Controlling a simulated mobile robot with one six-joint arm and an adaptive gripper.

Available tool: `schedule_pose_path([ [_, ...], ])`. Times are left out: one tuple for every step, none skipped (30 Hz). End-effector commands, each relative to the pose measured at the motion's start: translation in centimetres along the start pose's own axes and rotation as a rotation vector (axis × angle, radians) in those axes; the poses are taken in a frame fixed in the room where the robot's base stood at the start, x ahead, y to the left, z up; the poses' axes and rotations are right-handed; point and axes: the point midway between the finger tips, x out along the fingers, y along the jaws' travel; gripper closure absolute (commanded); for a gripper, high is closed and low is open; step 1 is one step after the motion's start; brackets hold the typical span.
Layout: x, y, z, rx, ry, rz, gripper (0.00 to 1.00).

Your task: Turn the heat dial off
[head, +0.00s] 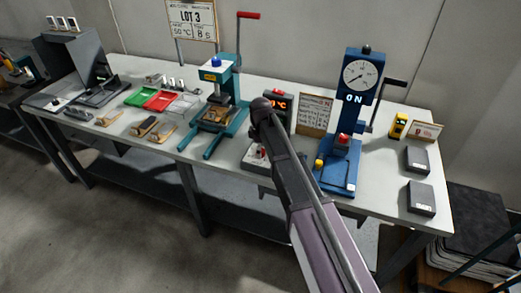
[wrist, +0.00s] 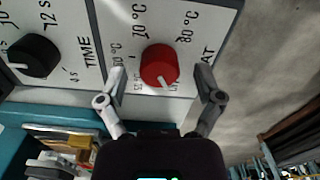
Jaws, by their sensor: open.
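The red heat dial (wrist: 159,66) sits on a white panel (wrist: 112,20) in the wrist view. Temperature marks ring it, with 70 °C and 80 °C readable. Its white pointer mark faces down and slightly right in the picture. My gripper (wrist: 160,82) is open, with one finger on each side of the dial and gaps between the fingers and the dial. In the head view my arm hides part of the control box (head: 252,160). A red-lit display (head: 279,104) stands behind my arm, its reading partly covered.
A black TIME dial (wrist: 33,55) is left of the heat dial. In the head view a teal press (head: 216,110) stands left of my arm and a blue press (head: 343,170) with an ON display stands right. Red (head: 161,101) and green trays lie farther left on the table.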

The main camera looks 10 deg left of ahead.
Motion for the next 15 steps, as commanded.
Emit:
schedule_pose_path([
  [0.00,0.02,0.00,0.000,0.000,0.000,0.15],
  [-0.01,0.02,0.00,0.000,0.000,0.000,0.15],
  [-0.01,0.02,0.00,0.000,0.000,0.000,0.15],
  [-0.01,0.02,0.00,0.000,0.000,0.000,0.15],
  [-0.01,0.03,0.00,0.000,0.000,0.001,0.15],
  [-0.01,0.03,0.00,0.001,0.000,0.001,0.15],
  [-0.01,0.04,-0.01,0.001,0.000,0.001,0.15],
  [-0.01,0.03,0.00,0.001,0.000,0.001,0.15],
  [-0.01,0.03,-0.01,0.003,0.000,0.001,0.15],
  [-0.01,0.03,-0.01,0.005,0.000,0.001,0.15],
  [-0.01,0.04,-0.01,0.008,0.000,0.001,0.15],
  [-0.01,0.04,-0.01,0.013,0.000,0.001,0.15],
  [-0.01,0.03,-0.01,0.018,0.000,0.001,0.15],
  [-0.01,0.04,-0.01,0.024,0.000,0.001,0.15],
  [-0.01,0.04,-0.01,0.034,0.000,0.001,0.15],
])
